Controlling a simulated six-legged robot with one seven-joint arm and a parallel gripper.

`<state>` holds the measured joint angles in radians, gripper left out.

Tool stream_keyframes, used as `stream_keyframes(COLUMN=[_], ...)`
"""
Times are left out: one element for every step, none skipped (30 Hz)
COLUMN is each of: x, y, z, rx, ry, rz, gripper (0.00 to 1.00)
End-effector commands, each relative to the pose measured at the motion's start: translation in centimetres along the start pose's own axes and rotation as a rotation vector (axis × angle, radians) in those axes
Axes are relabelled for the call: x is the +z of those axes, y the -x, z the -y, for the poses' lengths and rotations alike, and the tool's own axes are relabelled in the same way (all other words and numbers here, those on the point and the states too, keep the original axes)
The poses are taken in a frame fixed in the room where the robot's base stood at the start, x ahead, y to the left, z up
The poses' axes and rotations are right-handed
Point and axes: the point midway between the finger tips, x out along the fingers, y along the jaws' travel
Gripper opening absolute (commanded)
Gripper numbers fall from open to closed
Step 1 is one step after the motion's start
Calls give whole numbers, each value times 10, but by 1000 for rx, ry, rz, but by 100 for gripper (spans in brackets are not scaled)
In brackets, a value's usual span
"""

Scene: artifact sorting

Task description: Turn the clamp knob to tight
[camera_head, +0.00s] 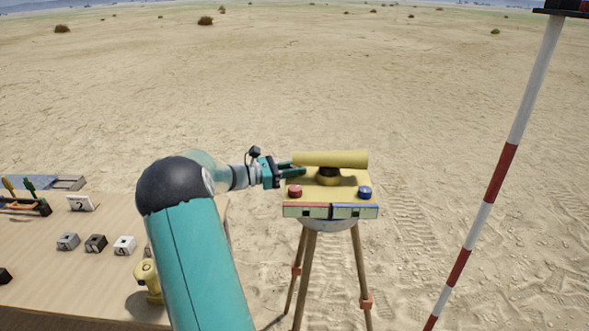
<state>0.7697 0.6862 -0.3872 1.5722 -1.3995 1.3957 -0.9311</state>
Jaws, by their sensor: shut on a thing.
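A yellow instrument (330,197) stands on a wooden tripod (309,262). It carries a yellow tube (345,159) on a dark central mount (328,177). A red knob (295,191) is on its left and a blue knob (365,192) on its right. My gripper (297,171) reaches in from the left, behind the red knob, with its fingers at the left side of the mount. It is shut on the clamp knob, which the fingers hide, so its setting cannot be read. A red and blue strip (330,211) runs along the instrument's front edge.
A red-and-white pole (490,190) stands right of the tripod. Open sand lies behind.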

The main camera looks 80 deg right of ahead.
Motion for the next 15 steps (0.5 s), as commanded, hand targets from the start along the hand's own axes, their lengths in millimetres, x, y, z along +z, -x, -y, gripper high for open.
stream_keyframes(x=[0,-1,0,0,0,-1,-1,0,0,-1,0,-1,-1,-1,-1], y=[0,0,0,0,0,0,0,0,0,0,0,0,0,0,0], z=[0,0,0,-1,-1,-1,-1,-1,-1,-1,-1,-2,-1,-2,-2], rx=[-8,-14,-25,-36,-48,-65,-80,-97,-121,-140,-160,-188,-210,-230,-259], ry=[0,0,0,-1,-1,0,-1,-1,-1,-1,-2,-1,-2,-1,-2], rz=[0,1,1,1,1,2,1,2,2,2,2,2,3,2,2], gripper=[2,2,2,2,2,2,2,2,2,2,2,2,2,2,2])
